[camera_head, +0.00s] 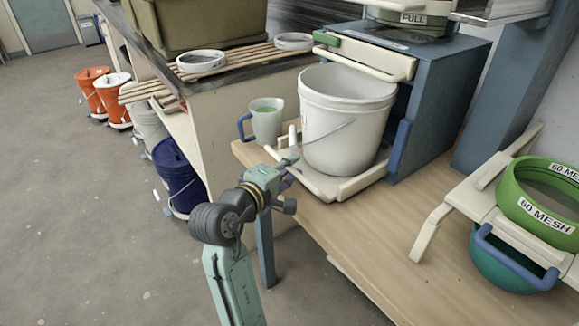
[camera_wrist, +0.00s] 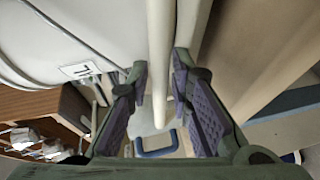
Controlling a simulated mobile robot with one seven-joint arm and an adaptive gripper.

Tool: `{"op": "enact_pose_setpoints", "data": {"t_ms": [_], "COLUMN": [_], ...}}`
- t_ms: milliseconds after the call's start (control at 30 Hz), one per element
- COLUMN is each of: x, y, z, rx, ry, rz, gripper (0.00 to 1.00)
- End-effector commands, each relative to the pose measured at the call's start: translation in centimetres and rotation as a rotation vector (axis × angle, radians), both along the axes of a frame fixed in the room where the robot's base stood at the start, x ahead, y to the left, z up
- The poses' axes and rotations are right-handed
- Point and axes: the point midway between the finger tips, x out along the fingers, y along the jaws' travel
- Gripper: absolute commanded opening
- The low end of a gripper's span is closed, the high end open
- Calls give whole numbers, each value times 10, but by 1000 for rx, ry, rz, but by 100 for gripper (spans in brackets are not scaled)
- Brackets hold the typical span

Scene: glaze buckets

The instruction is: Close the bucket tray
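The bucket tray (camera_head: 325,186) is a cream tray pulled out of the front of a blue cabinet (camera_head: 440,95). A white bucket (camera_head: 345,120) stands on it. My gripper (camera_head: 288,160) is at the tray's front left, beside the bucket. In the wrist view its two purple-padded fingers (camera_wrist: 160,75) are on either side of a cream bar (camera_wrist: 160,45), which looks like the tray handle. The bucket's white side (camera_wrist: 70,30) also shows there on the left.
A jug with a blue handle (camera_head: 265,120) stands left of the tray, close to my gripper. Green sieves (camera_head: 540,205) sit at the right on a cream stand. The wooden bench top (camera_head: 390,240) is clear in front. Several buckets stand on the floor at left.

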Motion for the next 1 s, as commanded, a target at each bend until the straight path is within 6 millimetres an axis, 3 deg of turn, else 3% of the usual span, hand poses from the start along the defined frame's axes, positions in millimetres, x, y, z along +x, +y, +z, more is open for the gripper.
{"op": "enact_pose_setpoints", "data": {"t_ms": [333,1000], "x": [0,0], "y": [0,0], "z": [0,0], "rx": [0,1], "ry": [0,0], "rz": [0,-1], "gripper": [0,0]}}
